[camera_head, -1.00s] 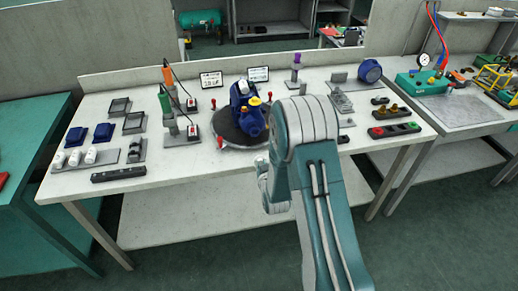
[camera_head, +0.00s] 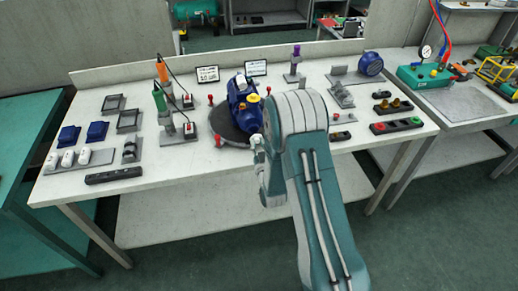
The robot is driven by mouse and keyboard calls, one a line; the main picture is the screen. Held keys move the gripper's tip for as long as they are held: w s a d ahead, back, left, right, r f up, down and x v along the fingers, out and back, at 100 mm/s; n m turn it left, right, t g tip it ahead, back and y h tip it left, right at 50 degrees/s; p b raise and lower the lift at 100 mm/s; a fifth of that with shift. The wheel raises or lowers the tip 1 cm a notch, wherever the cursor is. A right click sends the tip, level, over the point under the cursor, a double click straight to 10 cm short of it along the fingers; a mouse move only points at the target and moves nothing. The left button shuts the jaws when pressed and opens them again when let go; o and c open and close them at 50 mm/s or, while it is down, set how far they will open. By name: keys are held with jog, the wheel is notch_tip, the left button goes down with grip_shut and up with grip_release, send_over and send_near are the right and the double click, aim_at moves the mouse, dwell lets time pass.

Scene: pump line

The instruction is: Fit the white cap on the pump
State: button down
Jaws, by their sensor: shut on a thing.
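The white wrist part of my arm shows just in front of the turntable's right side. Several small white pieces (camera_head: 68,159), perhaps caps, stand in a row on a grey plate (camera_head: 99,158) at the left end of the bench. I cannot tell whether a white cap is on the pump.
Orange and green screwdrivers (camera_head: 159,102) stand in holders left of the turntable. Small red-topped posts (camera_head: 218,142) stand around it. Blue trays (camera_head: 97,131), a black bar (camera_head: 113,175) and a button box (camera_head: 396,126) lie on the bench. The front middle is mostly clear.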

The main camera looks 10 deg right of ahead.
jog(key=shift+w, duration=1.45)
jog(key=shift+w+r, duration=0.1)
jog(key=shift+w, duration=0.3)
dwell(0.6)
jog(key=shift+c, duration=2.3)
grip_release()
jog(key=shift+s+f, duration=0.2)
jog(key=shift+s, duration=1.3)
jog(key=shift+s+f, duration=0.15)
jog(key=shift+s, duration=1.35)
jog(key=s+f, duration=0.1)
jog(key=s, duration=1)
jog(key=shift+s+f, duration=0.25)
jog(key=shift+s, duration=0.15)
